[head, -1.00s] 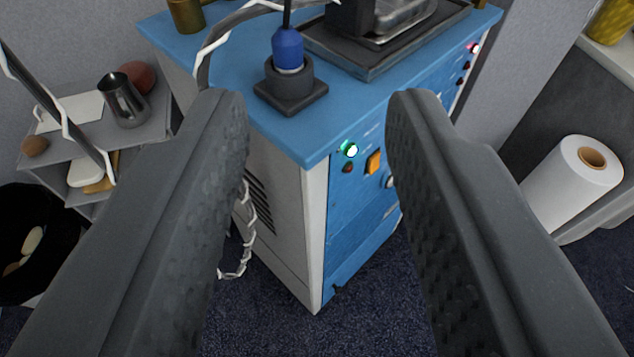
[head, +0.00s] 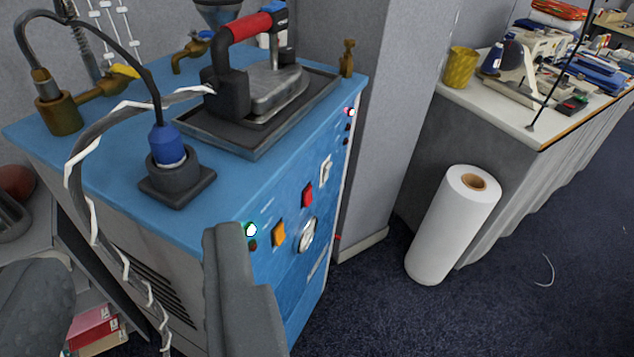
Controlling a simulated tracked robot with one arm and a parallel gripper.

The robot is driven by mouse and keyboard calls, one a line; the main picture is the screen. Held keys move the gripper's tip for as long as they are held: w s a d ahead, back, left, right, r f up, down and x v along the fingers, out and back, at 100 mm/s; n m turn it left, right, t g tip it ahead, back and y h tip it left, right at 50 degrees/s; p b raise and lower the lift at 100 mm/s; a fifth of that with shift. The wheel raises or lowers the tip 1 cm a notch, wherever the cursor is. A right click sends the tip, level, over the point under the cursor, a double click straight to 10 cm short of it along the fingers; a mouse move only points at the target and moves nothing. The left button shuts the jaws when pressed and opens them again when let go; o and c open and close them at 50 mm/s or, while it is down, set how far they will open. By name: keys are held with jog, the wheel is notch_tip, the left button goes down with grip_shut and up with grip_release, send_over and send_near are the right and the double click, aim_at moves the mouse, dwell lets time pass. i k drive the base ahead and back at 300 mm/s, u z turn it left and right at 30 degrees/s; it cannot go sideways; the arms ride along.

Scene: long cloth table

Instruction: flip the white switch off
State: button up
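The white switch (head: 326,168) is on the blue front panel of the ironing station (head: 290,185), up and to the right of the red switch (head: 307,193) and the orange switch (head: 279,233). It is small, and I cannot tell its position. My gripper (head: 135,255) is open and empty, with its fingers wide apart at the lower left of the view. The right finger overlaps the panel's lower left part. The white switch lies to the right of both fingers, unobstructed.
An iron (head: 275,85) with a red handle rests on the station's top. A round dial (head: 308,235) and a lit green lamp (head: 250,230) are on the panel. A white roll (head: 453,225) stands on the carpet at right, near a cloth-covered table (head: 480,110). Carpet between station and roll is clear.

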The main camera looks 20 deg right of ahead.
aim_at(326, 173)
jog(key=z, duration=1.95)
jog(key=i, duration=0.9)
jog(key=u, duration=1.85)
